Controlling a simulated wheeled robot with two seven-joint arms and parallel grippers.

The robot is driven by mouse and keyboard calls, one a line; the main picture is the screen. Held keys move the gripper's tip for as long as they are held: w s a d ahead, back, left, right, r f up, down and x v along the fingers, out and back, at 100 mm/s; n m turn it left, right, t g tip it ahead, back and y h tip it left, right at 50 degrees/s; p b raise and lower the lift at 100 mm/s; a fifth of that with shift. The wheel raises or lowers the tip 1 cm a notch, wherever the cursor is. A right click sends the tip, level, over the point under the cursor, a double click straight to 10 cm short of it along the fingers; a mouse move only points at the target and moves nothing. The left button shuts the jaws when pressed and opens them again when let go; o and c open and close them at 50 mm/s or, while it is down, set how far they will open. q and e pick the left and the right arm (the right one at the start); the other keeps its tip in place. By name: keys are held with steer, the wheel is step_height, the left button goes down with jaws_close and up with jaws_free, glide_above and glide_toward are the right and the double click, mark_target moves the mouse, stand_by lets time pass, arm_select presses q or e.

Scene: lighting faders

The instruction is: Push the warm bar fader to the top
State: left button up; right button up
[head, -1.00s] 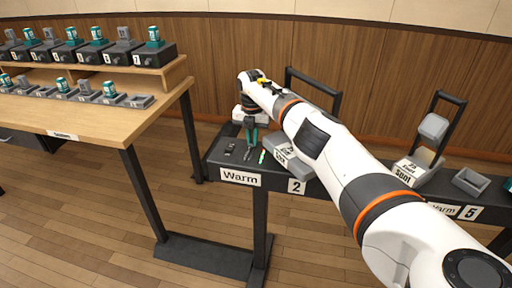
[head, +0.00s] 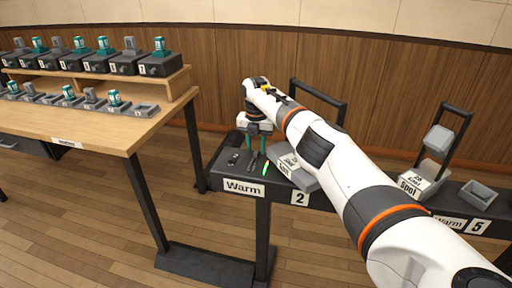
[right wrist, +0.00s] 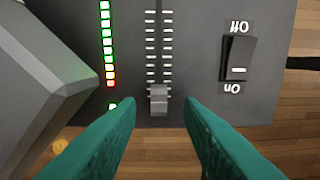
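The Warm bar (head: 225,172) is a black stand with a white "Warm" label (head: 243,187) on its front, centre of the head view. In the right wrist view its fader knob (right wrist: 158,100) is a small grey block on a dark slot (right wrist: 154,45) with white tick marks. The knob sits at the slot's lower end in that picture. My right gripper (right wrist: 160,104) is open, its green fingertips on either side of the knob with gaps. In the head view the right gripper (head: 262,150) points down over the bar. My left gripper is not in view.
Beside the slot are a lit level meter (right wrist: 107,45) and an Off/On switch (right wrist: 239,58). A grey tilted box (head: 292,165) stands close right of the gripper. A wooden table (head: 95,128) with several lamp units is at left; a Spot unit (head: 417,182) is at right.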

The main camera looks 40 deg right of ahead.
mark_target(256, 152)
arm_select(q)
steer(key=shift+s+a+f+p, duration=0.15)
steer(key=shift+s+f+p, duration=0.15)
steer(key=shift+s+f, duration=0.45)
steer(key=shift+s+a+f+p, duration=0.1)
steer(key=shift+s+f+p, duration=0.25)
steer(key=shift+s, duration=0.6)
arm_select(e)
step_height(256, 152, up, 11)
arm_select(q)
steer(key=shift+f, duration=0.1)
